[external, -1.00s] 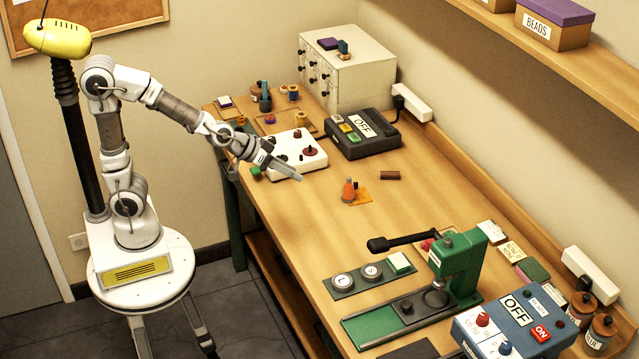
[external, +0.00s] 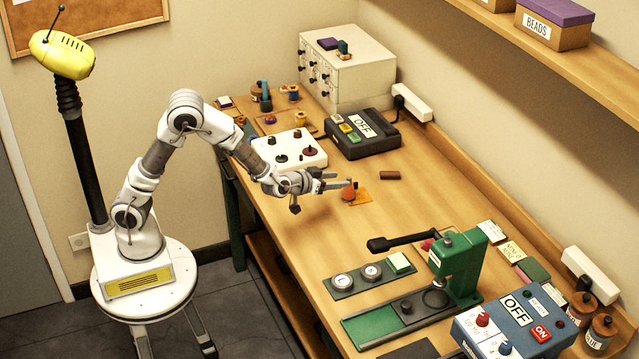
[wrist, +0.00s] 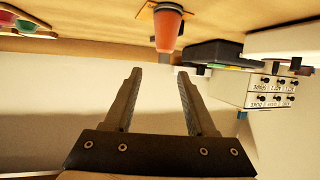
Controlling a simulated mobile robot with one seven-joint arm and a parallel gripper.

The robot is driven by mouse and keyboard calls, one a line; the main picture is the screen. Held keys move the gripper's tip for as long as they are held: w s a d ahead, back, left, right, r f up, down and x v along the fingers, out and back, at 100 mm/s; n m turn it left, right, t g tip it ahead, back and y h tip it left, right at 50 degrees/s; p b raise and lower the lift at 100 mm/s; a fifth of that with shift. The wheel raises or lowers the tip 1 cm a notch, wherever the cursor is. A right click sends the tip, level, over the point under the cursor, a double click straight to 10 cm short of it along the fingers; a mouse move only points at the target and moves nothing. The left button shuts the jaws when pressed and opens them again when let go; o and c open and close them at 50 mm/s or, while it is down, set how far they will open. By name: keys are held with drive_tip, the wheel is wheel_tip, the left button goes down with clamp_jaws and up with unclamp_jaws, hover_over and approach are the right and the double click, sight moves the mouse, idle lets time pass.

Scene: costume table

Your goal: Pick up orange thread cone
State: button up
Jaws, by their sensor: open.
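The orange thread cone (external: 348,191) stands upright on the table, on a flat orange patch (external: 363,201). In the wrist view, the orange thread cone (wrist: 168,30) shows at top centre, beyond the fingertips and slightly right of the line midway between them. My gripper (external: 343,180) is level over the table, with its tips close to the cone on its left side. In the wrist view my gripper (wrist: 158,72) is open, with nothing between the fingers. The external view does not clearly show whether a fingertip touches the cone.
A brown block (external: 390,175) lies right of the cone. A green press (external: 458,262) with a black lever stands nearer. The table around the cone is mostly clear.

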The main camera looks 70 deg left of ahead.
sight(350, 179)
drive_tip(key=x, duration=0.4)
drive_tip(key=shift+w+f, duration=0.15)
drive_tip(key=shift+w, duration=0.1)
drive_tip(key=w, duration=0.1)
drive_tip(key=w+a+f, duration=0.1)
drive_tip(key=w+f+b, duration=0.1)
drive_tip(key=shift+w+a+f, duration=0.1)
drive_tip(key=shift+a, duration=0.2)
drive_tip(key=shift+w+a+f, duration=0.1)
drive_tip(key=shift+w+f, duration=0.05)
drive_tip(key=shift+w, duration=0.4)
clamp_jaws()
